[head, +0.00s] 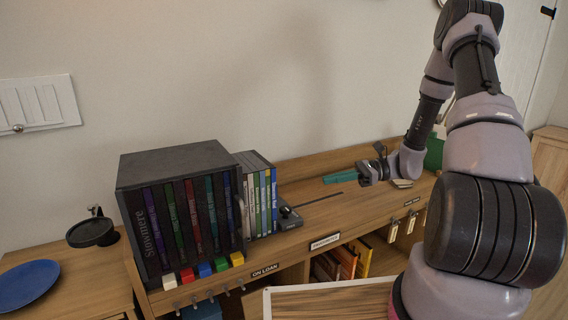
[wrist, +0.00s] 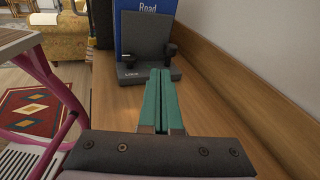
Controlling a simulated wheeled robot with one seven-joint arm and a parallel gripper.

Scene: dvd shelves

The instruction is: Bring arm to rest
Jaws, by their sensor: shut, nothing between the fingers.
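My gripper (head: 340,177) reaches leftward over the right part of the wooden shelf top, beyond the row of cases. Its two long teal fingers lie side by side, pressed together with nothing between them. In the wrist view the shut fingers (wrist: 161,100) point toward a dark grey bookend (wrist: 145,45) standing ahead. My arm (head: 485,150) rises at the right of the head view, bends high up and comes down behind to the gripper. The height of the fingers above the wood is hard to tell.
A black box of upright DVD cases (head: 185,215) stands left of several lighter cases (head: 262,195), held by the bookend (head: 290,217). Coloured blocks (head: 205,270) line the front edge. A blue plate (head: 25,283) is far left. The wall (wrist: 250,70) runs close along the gripper's right.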

